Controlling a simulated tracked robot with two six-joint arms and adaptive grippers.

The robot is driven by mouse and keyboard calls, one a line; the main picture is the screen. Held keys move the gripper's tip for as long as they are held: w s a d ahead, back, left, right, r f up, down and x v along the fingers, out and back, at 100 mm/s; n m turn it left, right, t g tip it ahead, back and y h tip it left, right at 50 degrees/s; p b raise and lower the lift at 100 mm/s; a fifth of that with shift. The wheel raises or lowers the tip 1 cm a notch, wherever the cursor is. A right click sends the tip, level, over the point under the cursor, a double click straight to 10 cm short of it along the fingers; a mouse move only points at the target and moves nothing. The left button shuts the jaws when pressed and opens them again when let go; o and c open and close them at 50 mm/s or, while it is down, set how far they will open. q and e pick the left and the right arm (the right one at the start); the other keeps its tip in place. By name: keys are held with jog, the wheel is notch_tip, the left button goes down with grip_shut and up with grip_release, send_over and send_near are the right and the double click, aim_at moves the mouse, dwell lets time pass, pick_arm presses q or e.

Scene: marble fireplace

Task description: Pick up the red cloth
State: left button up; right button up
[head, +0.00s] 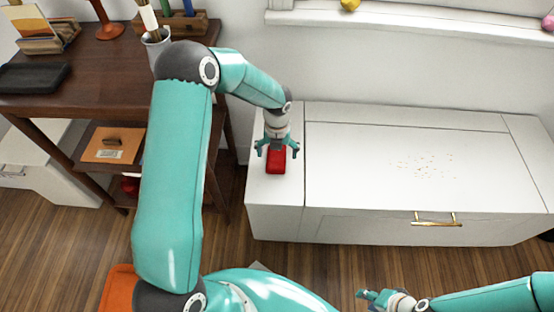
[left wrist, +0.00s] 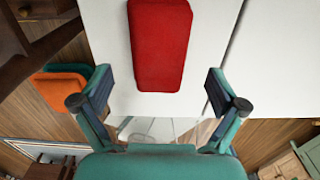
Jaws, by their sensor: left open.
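The red cloth (head: 276,161) is a small folded block lying on the left end of the white cabinet top. My left gripper (head: 277,152) is above it, its two fingers apart on either side of the cloth's far part in the head view. In the left wrist view the cloth (left wrist: 160,45) lies ahead of the open fingers (left wrist: 158,92), centred between them, with nothing in the grip. I cannot tell the exact height of the fingers above it. My right gripper (head: 378,297) is at the bottom of the head view, away from the cloth; its jaw state is unclear.
The white cabinet (head: 350,160) has a brass handle (head: 435,219) and small crumbs (head: 425,165) on top; its middle is otherwise clear. A dark wooden desk (head: 90,65) with a black tray (head: 34,77) and a brush cup (head: 157,42) stands at left.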

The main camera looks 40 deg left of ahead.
aim_at(277, 158)
pick_arm(q)
notch_tip(277, 158, down, 3)
jog(key=shift+f, duration=0.1)
jog(key=c, duration=1.2)
jog(key=shift+r, duration=0.3)
notch_tip(277, 158, up, 20)
jog(key=p, duration=0.4)
jog(key=shift+f, duration=0.15)
